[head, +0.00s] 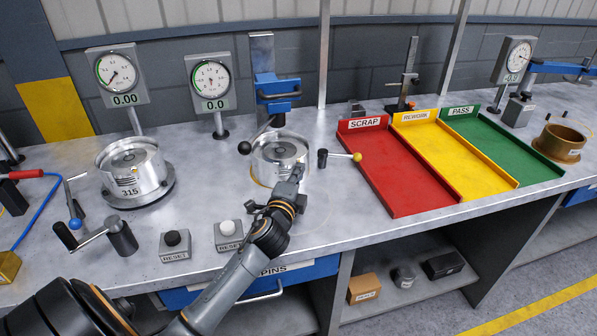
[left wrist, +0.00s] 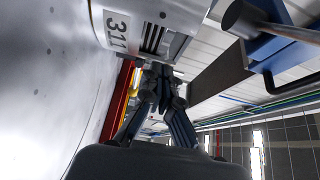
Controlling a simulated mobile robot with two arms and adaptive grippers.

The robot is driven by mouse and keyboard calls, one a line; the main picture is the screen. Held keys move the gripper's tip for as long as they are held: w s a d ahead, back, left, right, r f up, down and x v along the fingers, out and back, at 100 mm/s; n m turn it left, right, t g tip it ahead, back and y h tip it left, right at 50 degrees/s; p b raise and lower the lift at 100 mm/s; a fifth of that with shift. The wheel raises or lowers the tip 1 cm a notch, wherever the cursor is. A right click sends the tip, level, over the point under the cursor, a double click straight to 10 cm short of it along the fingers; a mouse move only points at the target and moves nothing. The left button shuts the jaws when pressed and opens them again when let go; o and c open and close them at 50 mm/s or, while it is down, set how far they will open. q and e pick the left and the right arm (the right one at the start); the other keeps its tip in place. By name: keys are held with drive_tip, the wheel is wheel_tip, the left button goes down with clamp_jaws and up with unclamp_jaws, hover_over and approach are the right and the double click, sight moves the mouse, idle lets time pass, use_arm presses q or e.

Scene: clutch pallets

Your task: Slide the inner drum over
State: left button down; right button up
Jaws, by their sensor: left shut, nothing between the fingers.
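A silver drum (head: 280,152) with an open top and inner ring stands on the middle of the bench under a blue clamp. In the left wrist view the same drum (left wrist: 150,35) fills the upper left, with a 311 label and dark slots on its side. A second silver drum (head: 130,170), labelled 315, sits on a round base at left. My left gripper (head: 296,172) is at the front right side of the middle drum. Its fingers (left wrist: 160,76) are shut and empty, close beside the drum wall; I cannot tell whether they touch. My right gripper is not seen.
Reset boxes (head: 229,235) and a crank (head: 90,236) are in front at left. Red (head: 398,190), yellow (head: 455,150) and green (head: 505,150) trays lie to the right.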

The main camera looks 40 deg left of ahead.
use_arm(q)
drive_tip(key=shift+w+a+r, duration=0.1)
drive_tip(key=shift+a, duration=0.15)
drive_tip(key=shift+w+a+r, duration=0.1)
drive_tip(key=shift+w+a, duration=0.25)
drive_tip(key=shift+a, duration=0.35)
drive_tip(key=shift+r, duration=0.15)
wheel_tip(320, 180, up, 10)
drive_tip(key=shift+d+f, duration=0.2)
drive_tip(key=shift+f, duration=0.05)
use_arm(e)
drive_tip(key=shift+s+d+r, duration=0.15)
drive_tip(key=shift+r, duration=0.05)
